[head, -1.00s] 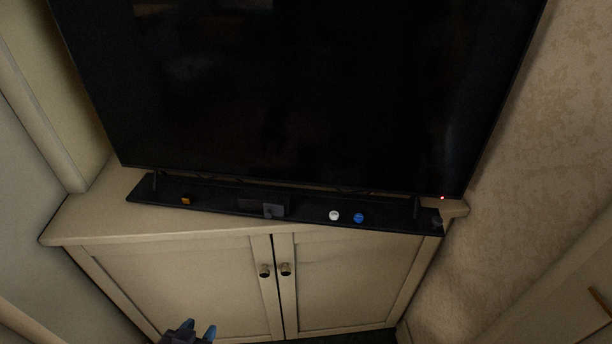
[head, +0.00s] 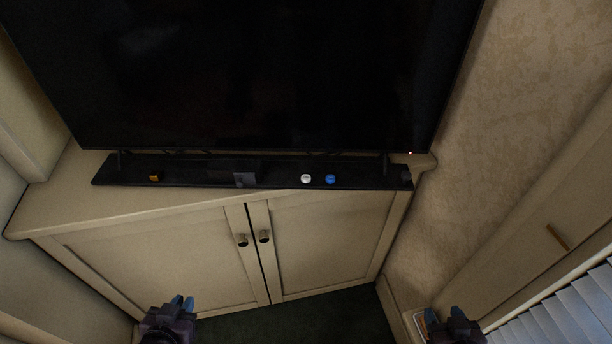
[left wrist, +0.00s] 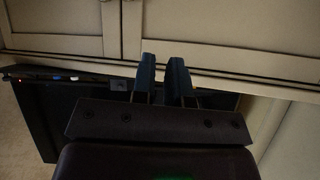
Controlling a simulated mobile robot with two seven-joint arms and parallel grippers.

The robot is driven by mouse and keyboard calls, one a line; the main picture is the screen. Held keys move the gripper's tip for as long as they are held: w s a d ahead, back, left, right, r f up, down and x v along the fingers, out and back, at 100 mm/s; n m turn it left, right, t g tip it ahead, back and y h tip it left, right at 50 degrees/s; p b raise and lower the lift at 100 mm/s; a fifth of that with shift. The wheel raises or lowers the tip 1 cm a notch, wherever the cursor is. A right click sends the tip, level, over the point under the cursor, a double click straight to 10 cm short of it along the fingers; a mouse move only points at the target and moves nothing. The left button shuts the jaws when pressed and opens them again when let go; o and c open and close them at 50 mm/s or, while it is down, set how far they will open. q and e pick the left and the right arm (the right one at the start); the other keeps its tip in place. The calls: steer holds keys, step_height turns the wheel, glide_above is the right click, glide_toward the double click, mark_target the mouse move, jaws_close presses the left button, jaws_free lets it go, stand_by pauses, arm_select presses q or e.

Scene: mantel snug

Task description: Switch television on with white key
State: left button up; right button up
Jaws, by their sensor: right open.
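The television (head: 240,75) is a large dark screen with a small red light (head: 410,153) at its lower right corner. The white key (head: 306,179) is a small round button on a black strip (head: 270,182) under the screen, just left of a blue key (head: 330,179). An orange key (head: 155,176) is at the strip's left. My left gripper (head: 183,301) is low in front of the cabinet, apart from the keys; its fingers show a gap in the left wrist view (left wrist: 163,78). My right gripper (head: 443,314) is open at the lower right. Both are empty.
The strip lies on a cream cabinet (head: 150,210) with two doors and dark knobs (head: 253,239). A dark box (head: 245,178) sits on the strip between the orange and white keys. A patterned wall and white slats (head: 560,318) stand at right. Dark floor lies ahead.

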arm_select(q)
jaws_close()
steer(key=shift+s+f, duration=0.1)
steer(key=shift+s, duration=0.1)
stand_by(0.3)
steer(key=shift+w, duration=0.25)
stand_by(0.6)
